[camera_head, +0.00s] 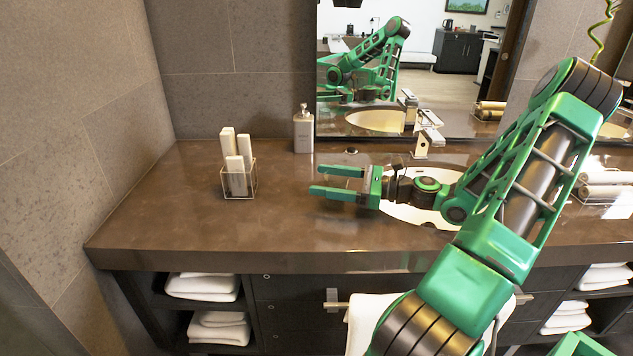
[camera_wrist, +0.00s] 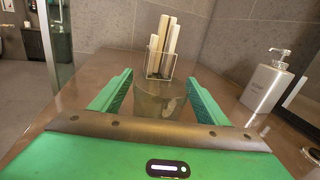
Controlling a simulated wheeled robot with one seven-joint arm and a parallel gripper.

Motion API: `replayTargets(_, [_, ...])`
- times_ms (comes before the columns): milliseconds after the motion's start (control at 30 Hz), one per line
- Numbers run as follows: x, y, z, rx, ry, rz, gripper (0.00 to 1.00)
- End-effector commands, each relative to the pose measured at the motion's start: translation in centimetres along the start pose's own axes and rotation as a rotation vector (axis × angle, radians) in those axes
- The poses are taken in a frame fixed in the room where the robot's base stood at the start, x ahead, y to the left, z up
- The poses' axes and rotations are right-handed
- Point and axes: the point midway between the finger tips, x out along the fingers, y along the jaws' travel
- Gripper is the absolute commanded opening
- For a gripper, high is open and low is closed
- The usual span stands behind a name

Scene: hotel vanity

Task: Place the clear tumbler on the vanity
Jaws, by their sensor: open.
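The clear tumbler (camera_wrist: 160,98) shows in the wrist view as a see-through glass between my gripper's two green fingers. Its lower part is hidden behind the gripper body. In the head view I cannot make it out clearly.
A clear square holder (camera_head: 240,186) with several white boxes stands left of my gripper. A soap dispenser (camera_head: 303,130) stands at the back wall by the mirror. The sink (camera_head: 425,205) and faucet (camera_head: 428,140) lie to the right. The left part of the counter is mostly free.

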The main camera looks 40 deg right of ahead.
Motion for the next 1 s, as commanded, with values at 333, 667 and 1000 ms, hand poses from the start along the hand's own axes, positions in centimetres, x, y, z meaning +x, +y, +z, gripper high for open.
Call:
replayTargets(333, [-6.9,-0.1,-0.1,0.0,0.002,-0.003,0.69])
replayTargets(667, [-10.3,0.0,0.0,0.0,0.0,0.001,0.69])
replayTargets(1000, [-10.4,0.1,0.0,0.0,0.0,0.002,0.69])
